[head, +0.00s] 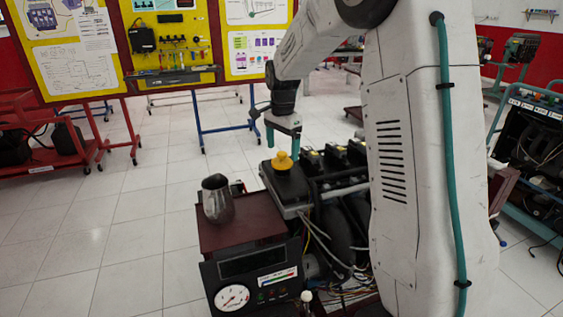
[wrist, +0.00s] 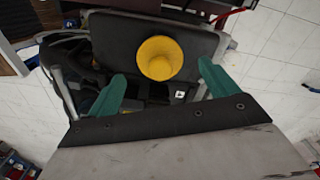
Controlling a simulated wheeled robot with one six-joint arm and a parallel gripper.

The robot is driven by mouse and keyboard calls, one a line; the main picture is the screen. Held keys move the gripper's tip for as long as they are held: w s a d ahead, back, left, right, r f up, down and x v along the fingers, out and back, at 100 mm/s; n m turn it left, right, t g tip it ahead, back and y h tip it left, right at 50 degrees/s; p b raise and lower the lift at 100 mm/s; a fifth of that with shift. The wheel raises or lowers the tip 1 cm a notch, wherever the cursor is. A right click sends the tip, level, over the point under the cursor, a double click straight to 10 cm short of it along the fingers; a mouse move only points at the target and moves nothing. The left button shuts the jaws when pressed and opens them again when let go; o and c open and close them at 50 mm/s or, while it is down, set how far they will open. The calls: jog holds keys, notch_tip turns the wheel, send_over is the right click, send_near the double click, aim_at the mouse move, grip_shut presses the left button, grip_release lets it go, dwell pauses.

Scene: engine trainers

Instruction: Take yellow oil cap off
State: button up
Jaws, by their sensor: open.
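The yellow oil cap (head: 282,160) sits upright on the dark top cover (head: 287,187) of the engine in the head view. In the wrist view the yellow oil cap (wrist: 159,58) shows as a round disc on the dark cover (wrist: 108,40). My gripper (head: 283,138) has green fingers and hangs just above the cap in the head view. In the wrist view my gripper (wrist: 160,92) is open and empty, with one finger to each side and the cap a little beyond the fingertips. The fingers do not touch the cap.
A metal jug (head: 217,199) stands on a dark red platform (head: 240,229) left of the engine. A gauge panel (head: 250,285) is in front. Cables and hoses lie right of the cover, beside my arm. Display boards (head: 180,45) stand behind. The tiled floor at left is free.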

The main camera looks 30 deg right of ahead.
aim_at(282, 153)
jog(key=shift+f, duration=1.5)
jog(key=c, duration=1.1)
jog(key=shift+o, duration=0.2)
jog(key=shift+r, duration=0.15)
